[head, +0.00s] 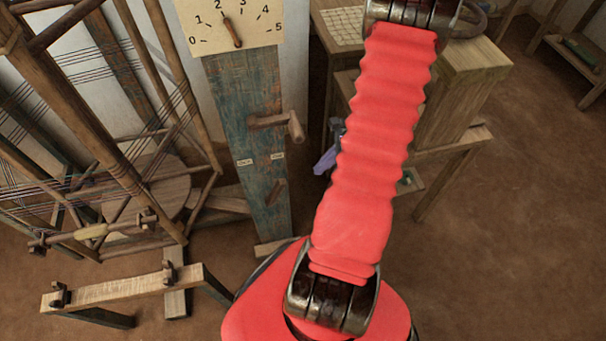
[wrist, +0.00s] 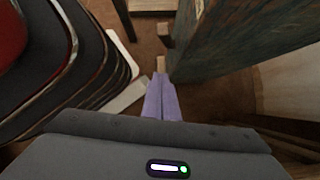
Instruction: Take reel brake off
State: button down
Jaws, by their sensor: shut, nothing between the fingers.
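A tall weathered blue-green wooden post (head: 240,130) carries a dial plate (head: 230,28) numbered 0 to 5 at its top. A wooden crank handle (head: 280,122) sticks out of the post's middle. My gripper (head: 326,162) shows as a bit of purple right of the post, mostly hidden by my red arm. In the wrist view my gripper's purple fingers (wrist: 160,84) are shut and empty, near the post (wrist: 240,40) and its small wooden projections.
A wooden loom frame with threads (head: 110,130) fills the left. A low wooden trestle (head: 125,288) stands at the front left. A wooden bench (head: 460,100) is behind my arm on the right. The brown floor at the right is open.

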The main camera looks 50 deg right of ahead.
jog(key=w+a+f, duration=0.5)
jog(key=a+f, duration=0.1)
jog(key=f, duration=0.1)
jog(key=shift+w+a, duration=0.35)
jog(key=shift+w, duration=0.05)
dwell(0.3)
dwell(0.4)
